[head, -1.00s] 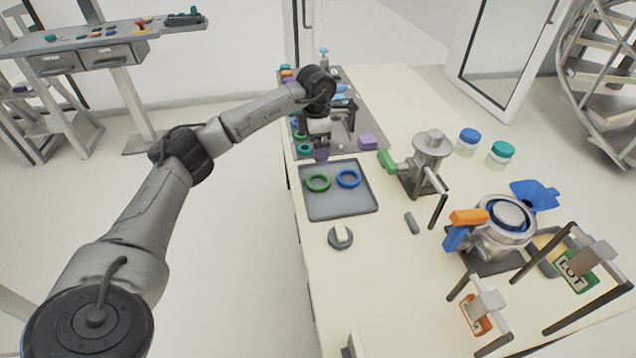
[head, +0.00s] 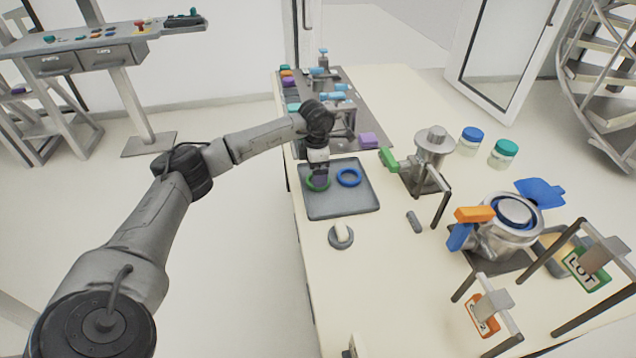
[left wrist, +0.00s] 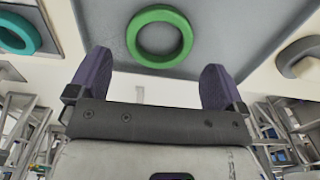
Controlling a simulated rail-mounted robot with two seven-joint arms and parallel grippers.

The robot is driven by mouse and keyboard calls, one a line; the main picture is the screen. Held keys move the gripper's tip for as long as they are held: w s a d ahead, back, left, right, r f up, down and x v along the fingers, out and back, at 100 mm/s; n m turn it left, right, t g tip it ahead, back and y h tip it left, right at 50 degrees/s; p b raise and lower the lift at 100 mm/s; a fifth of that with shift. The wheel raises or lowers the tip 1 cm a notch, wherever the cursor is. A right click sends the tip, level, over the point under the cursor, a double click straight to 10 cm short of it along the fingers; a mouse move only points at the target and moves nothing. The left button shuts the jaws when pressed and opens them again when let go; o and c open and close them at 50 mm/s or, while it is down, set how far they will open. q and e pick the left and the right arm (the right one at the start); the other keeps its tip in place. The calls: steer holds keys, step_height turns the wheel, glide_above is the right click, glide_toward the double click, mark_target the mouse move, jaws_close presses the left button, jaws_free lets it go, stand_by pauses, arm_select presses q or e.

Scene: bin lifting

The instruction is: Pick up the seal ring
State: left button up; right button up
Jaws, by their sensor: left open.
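A green seal ring (head: 311,184) lies flat at the left of a grey tray, partly hidden by my gripper in the head view. A blue seal ring (head: 349,184) lies beside it on the right. My left gripper (head: 318,178) points down, just above the green ring. In the left wrist view my left gripper (left wrist: 156,80) has its two purple fingers spread wide, with nothing between them. The green ring (left wrist: 132,36) shows whole there, ahead of the fingertips and between their lines. My right gripper is not in view.
The grey tray (head: 340,207) sits near the table's left edge. A grey round base with a white lever (head: 340,237) stands in front of it. A steel fitting with a green handle (head: 389,159) stands to the right. A purple block (head: 369,140) lies behind.

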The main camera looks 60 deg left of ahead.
mark_target(310, 186)
arm_select(q)
step_height(310, 186, down, 4)
steer(key=shift+r+b, duration=0.2)
steer(key=shift+b, duration=0.25)
steer(key=c, duration=0.9)
